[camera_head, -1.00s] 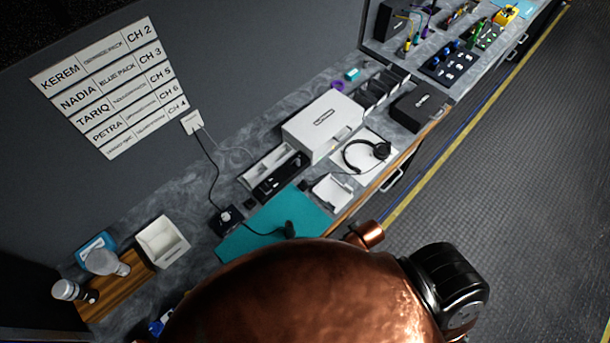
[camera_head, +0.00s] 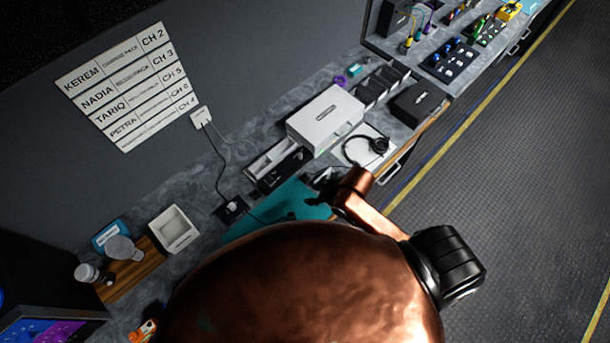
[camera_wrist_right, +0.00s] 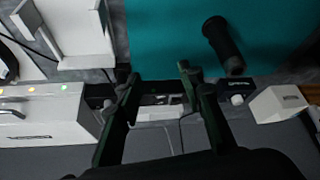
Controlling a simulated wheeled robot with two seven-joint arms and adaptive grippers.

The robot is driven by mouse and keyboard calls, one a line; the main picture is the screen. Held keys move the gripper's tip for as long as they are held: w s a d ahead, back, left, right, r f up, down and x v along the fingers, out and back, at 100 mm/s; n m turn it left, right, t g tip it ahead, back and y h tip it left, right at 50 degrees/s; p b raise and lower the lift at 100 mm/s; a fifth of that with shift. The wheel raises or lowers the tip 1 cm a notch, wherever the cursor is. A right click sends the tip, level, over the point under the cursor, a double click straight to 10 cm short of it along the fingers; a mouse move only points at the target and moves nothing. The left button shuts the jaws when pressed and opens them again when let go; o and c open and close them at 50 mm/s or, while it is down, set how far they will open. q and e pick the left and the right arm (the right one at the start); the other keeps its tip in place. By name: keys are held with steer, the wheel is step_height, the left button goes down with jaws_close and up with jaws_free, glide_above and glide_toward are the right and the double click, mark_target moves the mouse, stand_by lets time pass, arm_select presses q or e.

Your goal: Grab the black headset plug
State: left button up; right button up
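A black cylindrical piece (camera_wrist_right: 222,42) lies on the teal mat (camera_wrist_right: 160,35) in the right wrist view; it may be the headset plug, but I cannot tell for sure. The black headset (camera_head: 376,146) rests on a white pad (camera_head: 358,152) in the head view. My right gripper (camera_wrist_right: 157,74) is open, with two separate fingers and nothing between them. The black piece is off to the right of the fingers in that view. In the head view the right gripper (camera_head: 326,186) is over the mat's right end, partly hidden by my arm. My left gripper is out of view.
A white box (camera_head: 325,120) stands behind the headset, and a black case (camera_head: 415,103) is to its right. A small black block (camera_head: 231,209) with a cable sits left of the mat. A white bin (camera_head: 174,229) stands farther left. The floor is clear.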

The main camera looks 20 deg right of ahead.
steer(key=w+a+n+g+y, duration=0.1)
steer(key=w+a+n+g, duration=0.15)
steer(key=w+n, duration=0.2)
glide_toward(305, 176)
steer(key=f, duration=0.2)
steer(key=shift+n+g, duration=0.25)
steer(key=shift+n, duration=0.2)
steer(key=p+x, duration=0.1)
steer(key=x, duration=0.2)
steer(key=w+x, duration=0.1)
steer(key=x, duration=0.3)
steer(key=shift+w+r+p, duration=0.1)
steer(key=shift+w+p, duration=0.1)
steer(key=shift+p, duration=0.15)
steer(key=shift+c, duration=0.4)
jaws_close()
